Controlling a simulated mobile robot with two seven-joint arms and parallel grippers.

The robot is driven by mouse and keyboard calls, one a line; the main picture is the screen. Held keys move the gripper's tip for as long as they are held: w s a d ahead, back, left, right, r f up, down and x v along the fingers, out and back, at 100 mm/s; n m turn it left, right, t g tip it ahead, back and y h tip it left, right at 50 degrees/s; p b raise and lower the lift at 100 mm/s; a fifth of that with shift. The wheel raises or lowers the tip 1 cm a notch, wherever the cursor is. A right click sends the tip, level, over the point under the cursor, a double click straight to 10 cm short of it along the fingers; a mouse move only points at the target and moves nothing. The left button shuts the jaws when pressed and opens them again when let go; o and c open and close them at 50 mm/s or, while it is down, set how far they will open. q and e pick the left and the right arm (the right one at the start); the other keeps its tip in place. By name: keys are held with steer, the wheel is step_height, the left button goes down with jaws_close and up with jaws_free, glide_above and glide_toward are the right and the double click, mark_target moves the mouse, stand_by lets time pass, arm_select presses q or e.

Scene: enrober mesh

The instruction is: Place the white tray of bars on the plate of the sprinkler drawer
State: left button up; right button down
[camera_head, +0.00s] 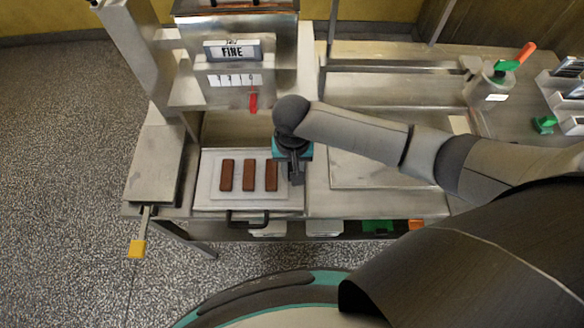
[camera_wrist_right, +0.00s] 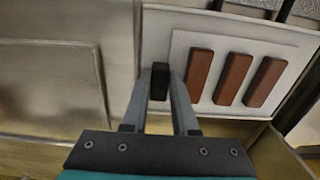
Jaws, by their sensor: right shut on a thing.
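The white tray (camera_head: 238,197) carries three brown bars (camera_head: 249,175) and lies over the pale plate of the sprinkler drawer (camera_head: 202,175). In the right wrist view the tray (camera_wrist_right: 182,48) lies flat with the bars (camera_wrist_right: 232,78) side by side. My right gripper (camera_head: 296,172) is at the tray's right edge in the head view. Its fingers (camera_wrist_right: 160,84) are shut on a small black grip at that edge. Whether the tray rests fully on the plate or sits just above it, I cannot tell. My left gripper is not in view.
The sprinkler machine with a "FINE" sign (camera_head: 233,51) and red lever (camera_head: 253,102) stands behind the drawer. A black drawer handle (camera_head: 248,222) is in front. A yellow-tipped lever (camera_head: 137,248) sticks out at left. A flat metal panel (camera_head: 375,170) lies to the right.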

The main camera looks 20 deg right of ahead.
steer(key=c, duration=0.7)
jaws_free()
steer(key=shift+f, duration=0.1)
step_height(320, 180, up, 12)
steer(key=shift+r+p, duration=0.15)
steer(key=shift+p, duration=0.85)
